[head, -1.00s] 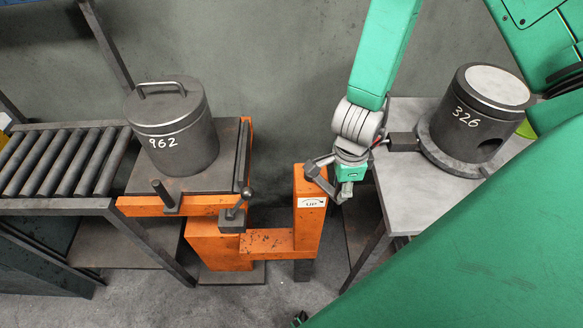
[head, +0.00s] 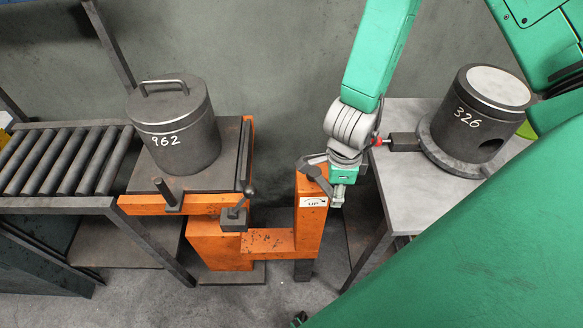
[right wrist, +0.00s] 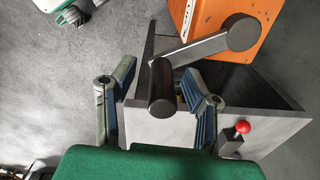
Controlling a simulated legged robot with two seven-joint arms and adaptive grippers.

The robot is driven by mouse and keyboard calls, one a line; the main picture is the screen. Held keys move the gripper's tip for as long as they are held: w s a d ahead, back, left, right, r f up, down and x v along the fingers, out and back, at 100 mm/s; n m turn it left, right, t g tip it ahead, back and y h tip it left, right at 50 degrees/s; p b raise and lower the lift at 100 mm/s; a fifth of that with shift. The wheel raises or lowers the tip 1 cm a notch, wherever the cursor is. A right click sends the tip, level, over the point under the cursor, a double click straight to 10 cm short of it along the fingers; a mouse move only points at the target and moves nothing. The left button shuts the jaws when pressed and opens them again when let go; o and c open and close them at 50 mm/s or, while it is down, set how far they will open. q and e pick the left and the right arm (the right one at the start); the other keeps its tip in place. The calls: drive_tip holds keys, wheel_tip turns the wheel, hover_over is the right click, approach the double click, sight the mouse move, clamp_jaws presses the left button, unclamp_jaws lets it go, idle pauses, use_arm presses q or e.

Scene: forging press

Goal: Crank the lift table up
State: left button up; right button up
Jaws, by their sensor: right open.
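The lift table is orange with a dark top plate (head: 228,165), at the left centre of the head view. Its orange column (head: 308,235) bears a lift label with an arrow. A dark crank (head: 313,172) sits on top of the column. In the right wrist view its arm (right wrist: 205,48) runs from a round hub to a cylindrical handle (right wrist: 162,92). My right gripper (head: 324,183) is at the crank. In the right wrist view its open fingers (right wrist: 160,82) stand on either side of the handle, with gaps visible. My left gripper is not in view.
A dark lidded cylinder marked 962 (head: 178,128) stands on the lift table. A roller conveyor (head: 62,160) adjoins it on the left. A red knob (right wrist: 242,127) is near the right finger.

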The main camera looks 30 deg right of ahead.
drive_tip(key=r, duration=0.6)
drive_tip(key=shift+d+r, duration=0.35)
drive_tip(key=shift+d, duration=0.05)
drive_tip(key=shift+a+r, duration=0.25)
drive_tip(key=shift+r, duration=0.3)
drive_tip(key=shift+a, duration=0.2)
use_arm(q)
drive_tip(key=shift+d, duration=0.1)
use_arm(e)
drive_tip(key=shift+d, duration=0.15)
drive_tip(key=shift+d, duration=0.25)
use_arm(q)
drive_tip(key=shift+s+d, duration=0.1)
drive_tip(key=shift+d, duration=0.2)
use_arm(e)
drive_tip(key=shift+s+f, duration=0.1)
